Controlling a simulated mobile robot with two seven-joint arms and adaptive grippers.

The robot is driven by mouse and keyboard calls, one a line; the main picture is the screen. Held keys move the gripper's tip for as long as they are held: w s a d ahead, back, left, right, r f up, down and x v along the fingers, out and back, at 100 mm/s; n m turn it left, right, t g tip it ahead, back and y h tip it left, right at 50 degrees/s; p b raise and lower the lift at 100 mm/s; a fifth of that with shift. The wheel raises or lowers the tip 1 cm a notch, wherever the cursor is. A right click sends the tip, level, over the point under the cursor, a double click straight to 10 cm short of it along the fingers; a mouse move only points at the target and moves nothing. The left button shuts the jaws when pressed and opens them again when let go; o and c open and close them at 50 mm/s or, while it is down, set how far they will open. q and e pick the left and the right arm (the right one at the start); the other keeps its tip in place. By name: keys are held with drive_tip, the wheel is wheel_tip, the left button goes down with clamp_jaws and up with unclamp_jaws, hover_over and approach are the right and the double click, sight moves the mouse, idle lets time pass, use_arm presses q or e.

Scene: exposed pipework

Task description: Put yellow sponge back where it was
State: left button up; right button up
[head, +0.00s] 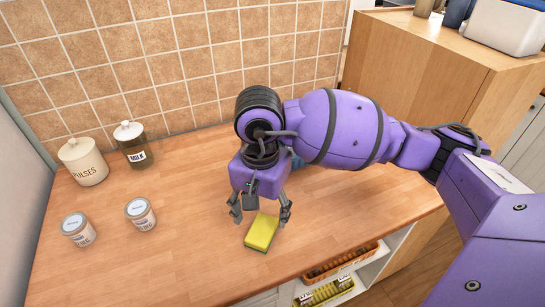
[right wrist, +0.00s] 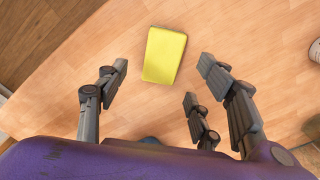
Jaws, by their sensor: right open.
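The yellow sponge (head: 261,232) lies flat on the wooden counter (head: 180,255), near its front edge. It also shows in the right wrist view (right wrist: 164,55), lying just past the fingertips. My right gripper (head: 260,210) is over the counter just behind the sponge, pointing down, with its fingers spread apart. In the right wrist view the gripper (right wrist: 158,85) is open and nothing is between its fingers. My left gripper does not show in either view.
Two labelled jars (head: 141,214) (head: 77,229), a pulses canister (head: 83,161) and a milk jar (head: 132,144) stand on the left. An orange basket (head: 343,262) sits on a shelf below the front edge. A wooden cabinet (head: 420,75) rises at the right. The counter's middle is clear.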

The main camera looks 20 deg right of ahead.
sight(263, 229)
drive_tip(key=shift+r, duration=2.75)
